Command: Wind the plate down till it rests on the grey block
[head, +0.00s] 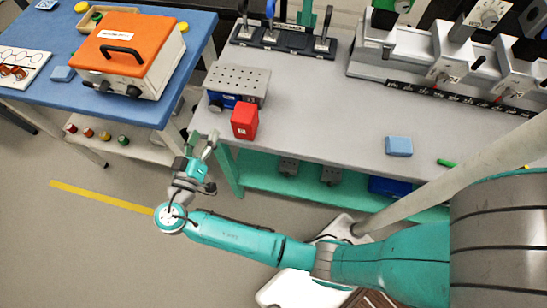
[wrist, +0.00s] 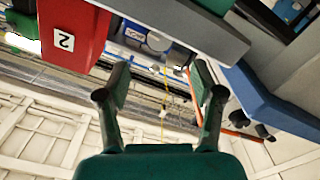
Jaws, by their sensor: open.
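The plate (head: 238,80) is grey and perforated, on top of a blue stand (head: 228,101) at the left end of the grey bench. A black knob (head: 215,104) shows at the stand's left front. In the wrist view a blue part with a white label (wrist: 146,38) shows beyond my fingers, below a grey slab. My gripper (head: 201,143) is open and empty, in front of the bench's left corner and apart from the stand; its spread fingers also show in the wrist view (wrist: 160,82). I cannot make out the grey block; the space under the plate is mostly hidden.
A red block (head: 244,121) marked 2 (wrist: 64,40) stands close in front of the stand. A small blue block (head: 398,146) and a green pen-like item (head: 447,162) lie farther right. A blue table (head: 150,107) with an orange-topped case (head: 132,55) is at left. The bench middle is clear.

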